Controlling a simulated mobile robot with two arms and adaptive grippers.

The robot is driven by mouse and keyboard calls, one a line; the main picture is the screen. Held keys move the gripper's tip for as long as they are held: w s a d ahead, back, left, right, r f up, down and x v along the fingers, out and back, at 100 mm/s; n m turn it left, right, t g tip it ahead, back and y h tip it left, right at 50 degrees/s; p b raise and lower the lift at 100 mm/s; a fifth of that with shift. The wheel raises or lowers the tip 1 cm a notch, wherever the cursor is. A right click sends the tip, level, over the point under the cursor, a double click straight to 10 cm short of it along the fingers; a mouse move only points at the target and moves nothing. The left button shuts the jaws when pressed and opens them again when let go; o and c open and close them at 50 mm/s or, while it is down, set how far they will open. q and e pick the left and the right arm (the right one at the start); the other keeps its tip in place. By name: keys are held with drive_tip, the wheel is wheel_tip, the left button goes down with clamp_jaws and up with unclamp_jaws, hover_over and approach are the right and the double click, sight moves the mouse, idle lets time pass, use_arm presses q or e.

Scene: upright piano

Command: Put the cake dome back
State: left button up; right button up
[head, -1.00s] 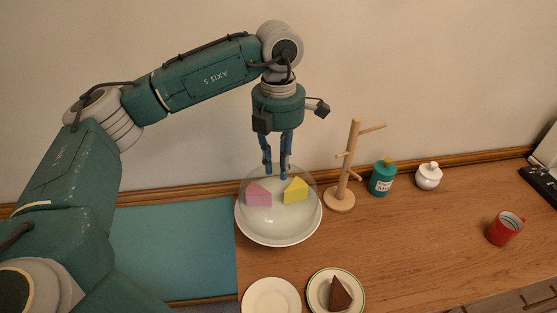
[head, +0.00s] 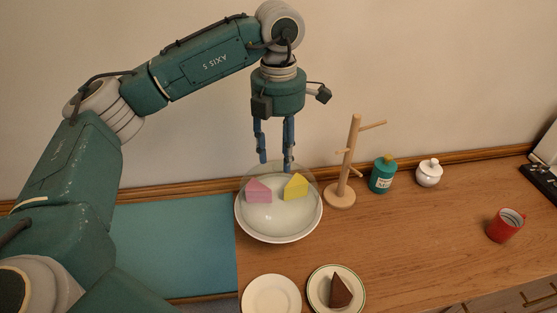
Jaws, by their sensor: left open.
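The clear cake dome (head: 270,211) stands over a round white cake plate (head: 279,240) on the wooden top. A pink cake slice (head: 258,190) and a yellow cake slice (head: 296,187) show through the dome. My left gripper (head: 276,167) points down just above the top of the dome, its two blue fingers spread apart with nothing between them. The dome's knob cannot be made out. My right gripper is not in view.
A wooden mug tree (head: 341,190) stands close right of the dome. A red mug (head: 504,227) is at right. In front are an empty plate (head: 271,296) and a plate (head: 318,299) with a chocolate slice (head: 340,291).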

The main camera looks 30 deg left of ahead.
use_arm(q)
wheel_tip(320, 180, up, 10)
drive_tip(key=shift+f, duration=0.15)
idle(0.5)
